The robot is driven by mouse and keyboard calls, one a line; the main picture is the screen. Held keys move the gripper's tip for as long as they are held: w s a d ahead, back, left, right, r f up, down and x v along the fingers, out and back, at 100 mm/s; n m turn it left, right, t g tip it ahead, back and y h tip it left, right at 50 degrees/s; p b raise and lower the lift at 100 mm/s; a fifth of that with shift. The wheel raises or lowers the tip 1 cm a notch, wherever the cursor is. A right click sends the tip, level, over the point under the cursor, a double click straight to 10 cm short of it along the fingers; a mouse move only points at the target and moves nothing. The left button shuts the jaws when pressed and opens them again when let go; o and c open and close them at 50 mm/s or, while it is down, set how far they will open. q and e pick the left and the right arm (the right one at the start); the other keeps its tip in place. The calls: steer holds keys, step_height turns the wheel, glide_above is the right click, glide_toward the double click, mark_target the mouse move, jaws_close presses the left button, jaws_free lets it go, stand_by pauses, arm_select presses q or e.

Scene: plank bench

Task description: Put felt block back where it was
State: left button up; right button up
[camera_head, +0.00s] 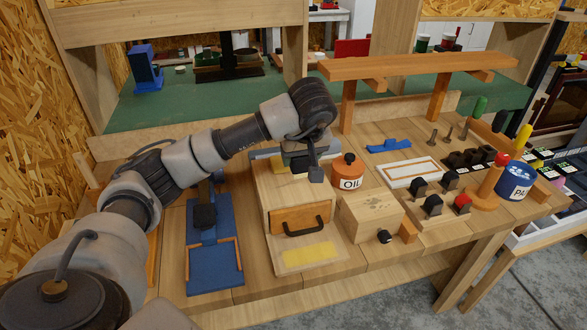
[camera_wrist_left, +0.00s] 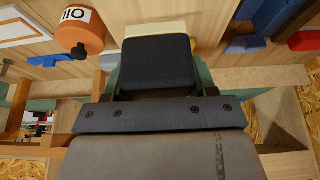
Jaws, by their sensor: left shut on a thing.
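My left gripper (camera_head: 305,160) is above the back of a wooden drawer box (camera_head: 270,200) on the bench. It is shut on a dark block, which I take to be the felt block (camera_head: 316,174). In the left wrist view the dark block (camera_wrist_left: 157,62) sits between the fingers, with a pale cream strip behind it. The lower part of the block and its contact with anything below are hidden, so I cannot tell whether it touches the box. A yellow patch (camera_head: 306,254) lies on the board in front of the drawer. My right gripper is not in view.
An orange oil can (camera_head: 347,171) stands close right of the gripper. A blue stand (camera_head: 213,268) is to the left. A wooden block (camera_head: 371,214), a white tray (camera_head: 410,173) and several knobs are to the right. A raised wooden shelf (camera_head: 420,65) stands behind.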

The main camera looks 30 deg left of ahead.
mark_target(294, 184)
arm_select(q)
steer(key=shift+s+a+f, duration=0.2)
steer(key=shift+a+f, duration=0.25)
steer(key=shift+a, duration=0.3)
step_height(294, 184, down, 4)
steer(key=shift+r+p, duration=0.1)
steer(key=shift+p, duration=0.4)
steer(key=shift+f, duration=0.25)
steer(key=o, duration=1.2)
